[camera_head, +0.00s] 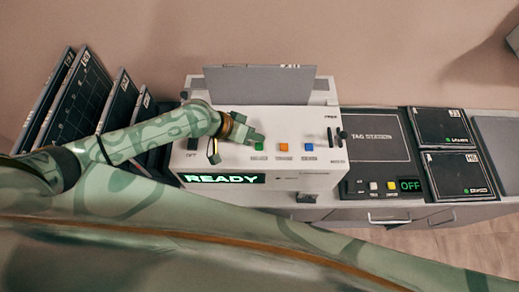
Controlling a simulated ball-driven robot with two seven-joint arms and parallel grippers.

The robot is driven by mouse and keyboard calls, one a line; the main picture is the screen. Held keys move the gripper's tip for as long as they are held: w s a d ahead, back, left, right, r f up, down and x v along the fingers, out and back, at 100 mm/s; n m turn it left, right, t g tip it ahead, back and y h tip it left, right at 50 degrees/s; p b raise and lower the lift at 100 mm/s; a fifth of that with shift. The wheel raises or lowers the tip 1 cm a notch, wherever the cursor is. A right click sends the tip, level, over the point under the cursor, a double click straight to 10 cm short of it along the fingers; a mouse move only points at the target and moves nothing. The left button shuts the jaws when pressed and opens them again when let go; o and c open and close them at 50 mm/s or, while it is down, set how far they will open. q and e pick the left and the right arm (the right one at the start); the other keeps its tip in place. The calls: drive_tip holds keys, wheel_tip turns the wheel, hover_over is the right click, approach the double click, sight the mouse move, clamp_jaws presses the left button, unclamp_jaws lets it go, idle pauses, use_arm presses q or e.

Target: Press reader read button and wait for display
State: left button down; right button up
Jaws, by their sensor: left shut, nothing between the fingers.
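The reader (315,122) is a white box on the counter with a grey panel standing at its back. Its front display (226,179) shows "READY" in lit green letters. On its top are a green button (259,147), an orange button (283,147) and a blue button (308,147); their labels are too small to read. My left gripper (256,138) is shut and empty, with its tips right beside the green button. I cannot tell whether they touch it. My right gripper is out of view.
Right of the reader is a dark "TAG STATION" panel (375,135) with small buttons and an "OFF" display (410,185). Two dark panels (440,127) lie beyond it. Several dark panels (80,100) lean upright at left. A lever (330,137) stands at the reader's right end.

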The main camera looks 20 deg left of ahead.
sight(263, 146)
use_arm(q)
drive_tip(key=shift+f+b, duration=0.45)
drive_tip(key=shift+f, duration=0.6)
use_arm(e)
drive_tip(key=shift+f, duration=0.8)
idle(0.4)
use_arm(q)
drive_tip(key=shift+f, duration=0.4)
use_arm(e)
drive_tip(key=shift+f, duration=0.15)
use_arm(q)
drive_tip(key=shift+f+b, duration=0.5)
drive_tip(key=shift+b, duration=0.05)
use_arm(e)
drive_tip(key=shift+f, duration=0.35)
use_arm(q)
drive_tip(key=shift+r, duration=0.1)
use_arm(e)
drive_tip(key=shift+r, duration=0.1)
use_arm(q)
drive_tip(key=shift+r+p, duration=0.85)
drive_tip(key=shift+p, duration=0.15)
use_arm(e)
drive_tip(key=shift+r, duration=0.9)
